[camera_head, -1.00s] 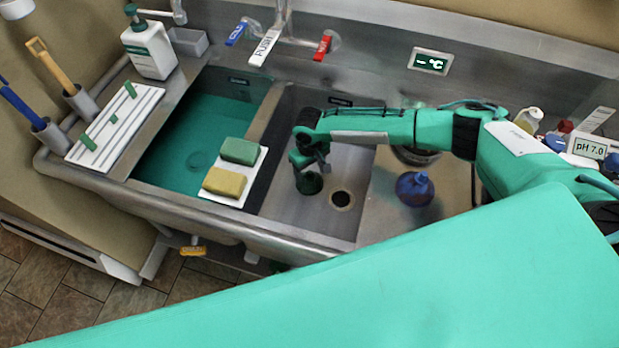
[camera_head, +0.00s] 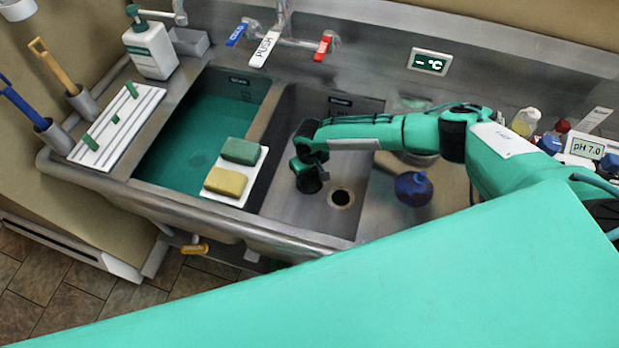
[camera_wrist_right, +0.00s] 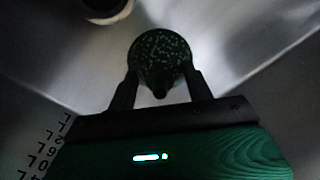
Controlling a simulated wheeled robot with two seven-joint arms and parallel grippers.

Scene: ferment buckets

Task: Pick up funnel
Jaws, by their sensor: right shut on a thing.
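The funnel appears as a round, dark green speckled piece with a dark nub in the right wrist view (camera_wrist_right: 158,52). My right gripper (camera_wrist_right: 160,88) is shut on it, one finger on each side. In the head view my right gripper (camera_head: 307,168) is over the right sink basin, left of the drain hole. The dark funnel (camera_head: 311,185) shows just under the fingers, partly hidden by them. I cannot tell whether it touches the basin floor. My left gripper is not in view.
A drain hole (camera_head: 341,197) lies right of the gripper. The left basin (camera_head: 190,150) holds green liquid. A green sponge (camera_head: 240,151) and a yellow sponge (camera_head: 225,182) lie on a white tray left of the gripper. A round blue vessel (camera_head: 413,188) stands on the right drainboard.

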